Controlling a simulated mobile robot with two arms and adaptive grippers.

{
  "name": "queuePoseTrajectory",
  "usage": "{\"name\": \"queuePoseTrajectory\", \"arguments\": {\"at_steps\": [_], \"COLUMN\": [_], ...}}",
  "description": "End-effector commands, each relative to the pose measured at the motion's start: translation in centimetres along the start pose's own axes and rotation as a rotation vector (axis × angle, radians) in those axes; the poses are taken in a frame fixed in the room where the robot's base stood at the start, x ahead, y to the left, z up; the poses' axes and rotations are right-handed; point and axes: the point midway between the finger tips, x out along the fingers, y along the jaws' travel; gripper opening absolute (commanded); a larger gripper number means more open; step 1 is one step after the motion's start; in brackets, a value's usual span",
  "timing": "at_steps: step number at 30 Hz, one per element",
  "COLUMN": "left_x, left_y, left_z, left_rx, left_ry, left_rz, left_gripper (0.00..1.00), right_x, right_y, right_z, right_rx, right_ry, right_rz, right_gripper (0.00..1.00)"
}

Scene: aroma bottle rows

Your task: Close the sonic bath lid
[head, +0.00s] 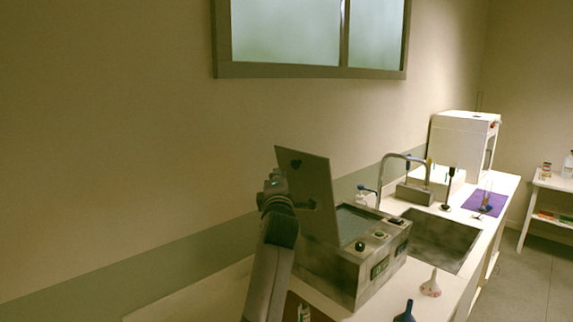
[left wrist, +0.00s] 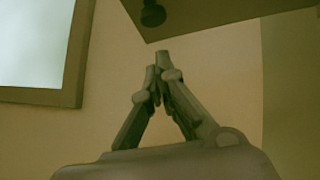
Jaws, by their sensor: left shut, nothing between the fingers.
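The sonic bath (head: 345,268) stands on the counter left of the sink, with knobs and a small panel on its front. Its lid (head: 312,190) is raised nearly upright, and the water-filled basin shows beside it. A dark round knob sits on the lid's outer face. My left gripper (head: 274,184) is at the left edge of the raised lid, in front of the wall. In the left wrist view the fingers (left wrist: 160,66) are shut and empty, just below the lid's edge (left wrist: 200,18). I cannot tell if they touch the lid. My right gripper is not in view.
A sink (head: 432,240) with a faucet (head: 405,160) lies right of the bath. A white box-shaped machine (head: 463,142) and a purple mat (head: 484,203) are farther back.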

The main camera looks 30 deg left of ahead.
Motion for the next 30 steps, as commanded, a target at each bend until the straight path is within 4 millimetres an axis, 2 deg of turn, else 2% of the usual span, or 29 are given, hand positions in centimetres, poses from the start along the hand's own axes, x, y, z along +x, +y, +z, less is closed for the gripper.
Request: {"name": "queuePoseTrajectory", "arguments": {"at_steps": [1, 3, 9, 23, 30], "left_x": [0.5, 1.1, 1.9, 2.1, 3.6], "left_y": [0.4, 0.3, 0.1, 0.1, 0.7], "left_z": [0.9, 1.5, 2.3, 2.5, 3.0], "left_rx": [0.001, 0.001, 0.001, 0.001, 0.040], "left_ry": [-0.005, -0.005, -0.003, -0.003, -0.004], "left_rz": [-0.002, -0.001, 0.000, -0.001, -0.038], "left_gripper": [0.00, 0.00, 0.00, 0.00, 0.00], "right_x": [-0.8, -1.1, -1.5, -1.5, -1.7], "right_y": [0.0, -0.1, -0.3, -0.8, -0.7], "right_z": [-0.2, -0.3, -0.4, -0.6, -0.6], "right_rx": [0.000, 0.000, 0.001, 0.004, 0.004], "right_ry": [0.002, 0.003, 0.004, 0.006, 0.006], "right_rz": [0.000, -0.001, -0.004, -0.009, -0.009], "right_gripper": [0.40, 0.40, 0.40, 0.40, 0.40]}}
